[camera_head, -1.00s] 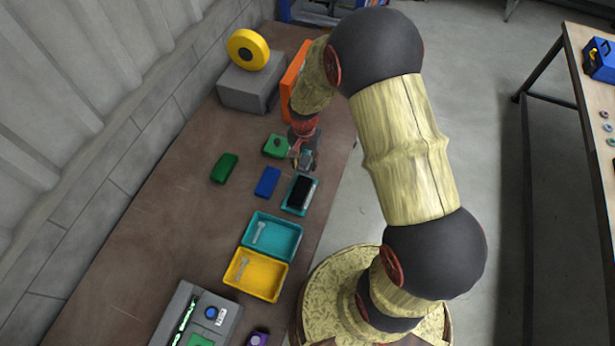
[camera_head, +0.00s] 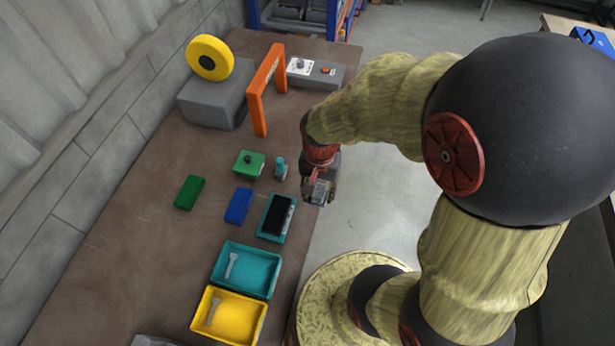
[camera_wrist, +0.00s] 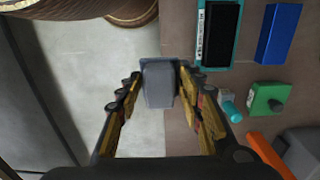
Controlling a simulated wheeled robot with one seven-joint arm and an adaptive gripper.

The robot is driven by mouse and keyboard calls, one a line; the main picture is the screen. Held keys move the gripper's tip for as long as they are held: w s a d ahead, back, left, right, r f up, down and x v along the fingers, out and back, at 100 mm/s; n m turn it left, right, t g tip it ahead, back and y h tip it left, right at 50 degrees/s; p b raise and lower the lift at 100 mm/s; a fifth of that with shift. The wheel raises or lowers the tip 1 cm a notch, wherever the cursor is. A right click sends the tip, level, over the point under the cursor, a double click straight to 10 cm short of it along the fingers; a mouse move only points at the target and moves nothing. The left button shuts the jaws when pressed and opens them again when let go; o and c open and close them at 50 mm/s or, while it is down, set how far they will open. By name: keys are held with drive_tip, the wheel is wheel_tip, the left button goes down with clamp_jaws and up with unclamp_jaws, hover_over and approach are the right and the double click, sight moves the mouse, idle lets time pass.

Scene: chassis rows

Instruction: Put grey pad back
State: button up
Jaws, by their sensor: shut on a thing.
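My gripper (camera_head: 322,190) is past the bench's right edge, over the floor. In the wrist view my gripper (camera_wrist: 158,78) is shut on a grey pad (camera_wrist: 158,88), a small grey block between the fingertips. In the head view the pad (camera_head: 319,193) is small at the jaws. It is held clear of the bench (camera_head: 130,230). The teal tray (camera_head: 264,233) with a black block (camera_head: 278,215) in it lies left of and below my gripper in the head view. I cannot tell which spot belongs to the pad.
A teal cylinder (camera_head: 280,170), a green block with a knob (camera_head: 249,164), a blue block (camera_head: 239,206) and a dark green block (camera_head: 189,192) stand nearby. An orange arch (camera_head: 256,110) and a grey box (camera_head: 215,100) stand farther back. Teal and yellow bins (camera_head: 235,318) lie nearer.

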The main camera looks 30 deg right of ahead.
drive_tip(key=w+d+f+b, duration=0.1)
drive_tip(key=w+f, duration=0.2)
drive_tip(key=w, duration=0.1)
drive_tip(key=w+d+f+b, duration=0.1)
drive_tip(key=w+f, duration=0.2)
drive_tip(key=w, duration=0.1)
drive_tip(key=w+d+f+b, duration=0.1)
drive_tip(key=w+f, duration=0.2)
drive_tip(key=w, duration=0.1)
drive_tip(key=shift+w+d+f, duration=0.1)
drive_tip(key=shift+w+d, duration=0.15)
drive_tip(key=shift+d, duration=0.1)
drive_tip(key=shift+w+d+f, duration=0.1)
drive_tip(key=shift+w+f, duration=0.2)
drive_tip(key=shift+f, duration=0.1)
drive_tip(key=shift+f+b, duration=0.55)
drive_tip(key=shift+f, duration=0.9)
drive_tip(key=shift+s+f, duration=0.15)
drive_tip(key=shift+f, duration=0.35)
drive_tip(key=o, duration=0.8)
drive_tip(key=shift+s+f, duration=0.1)
drive_tip(key=shift+f, duration=0.05)
drive_tip(key=o, duration=0.3)
drive_tip(key=shift+f, duration=0.1)
